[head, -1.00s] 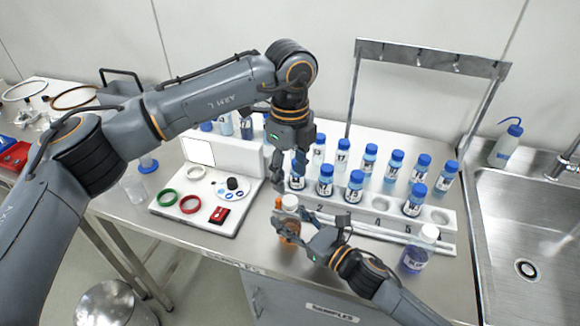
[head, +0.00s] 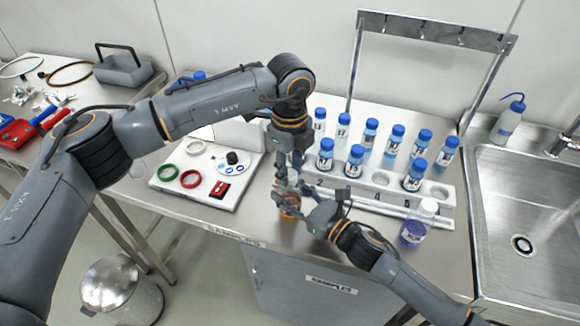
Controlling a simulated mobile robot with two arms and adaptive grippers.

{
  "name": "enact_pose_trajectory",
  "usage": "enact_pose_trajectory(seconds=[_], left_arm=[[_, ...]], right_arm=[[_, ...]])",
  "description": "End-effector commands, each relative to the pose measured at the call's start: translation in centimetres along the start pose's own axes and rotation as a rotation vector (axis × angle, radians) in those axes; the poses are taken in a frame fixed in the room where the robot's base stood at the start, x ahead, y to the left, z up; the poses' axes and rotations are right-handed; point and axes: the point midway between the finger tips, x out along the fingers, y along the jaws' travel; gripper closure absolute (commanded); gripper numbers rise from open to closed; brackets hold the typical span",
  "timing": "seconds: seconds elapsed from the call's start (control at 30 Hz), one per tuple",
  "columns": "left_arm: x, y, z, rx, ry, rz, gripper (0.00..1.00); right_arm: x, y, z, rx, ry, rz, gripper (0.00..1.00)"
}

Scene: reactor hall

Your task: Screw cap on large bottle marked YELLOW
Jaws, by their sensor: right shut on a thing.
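The large bottle with orange-amber liquid (head: 290,208) stands near the front edge of the bench; its label cannot be read. My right gripper (head: 296,207) comes from the lower right and is shut on this bottle. My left gripper (head: 288,178) points down from above, right over the bottle's top, its fingers apart. The bottle's neck and white cap are mostly hidden between the grippers, so I cannot tell how the cap sits or whether the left fingers touch it.
A large bottle with purple-blue liquid and white cap (head: 414,224) stands to the right. A white rack (head: 445,204) holds several blue-capped vials behind. A white board (head: 215,203) with rings lies left. A sink (head: 530,215) is at the right.

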Motion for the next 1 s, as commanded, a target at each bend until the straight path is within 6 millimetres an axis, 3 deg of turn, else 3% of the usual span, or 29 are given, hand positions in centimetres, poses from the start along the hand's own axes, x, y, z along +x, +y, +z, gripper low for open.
enact_pose_trajectory(seconds=[0.03,0.1,0.37,1.0], left_arm=[[-0.01,0.01,0.01,0.000,0.000,0.000,0.86],[-0.01,0.01,0.01,0.000,0.000,0.000,1.00],[-0.03,0.00,0.02,0.067,-0.001,0.000,1.00],[0.06,0.01,0.07,1.311,-0.002,0.002,1.00]], right_arm=[[0.01,-0.01,0.06,0.000,-0.001,0.000,1.00],[0.01,-0.01,0.06,0.000,-0.001,0.000,1.00],[0.01,-0.02,0.06,0.000,-0.001,0.000,1.00],[0.01,-0.02,0.06,0.000,-0.001,0.000,1.00]])
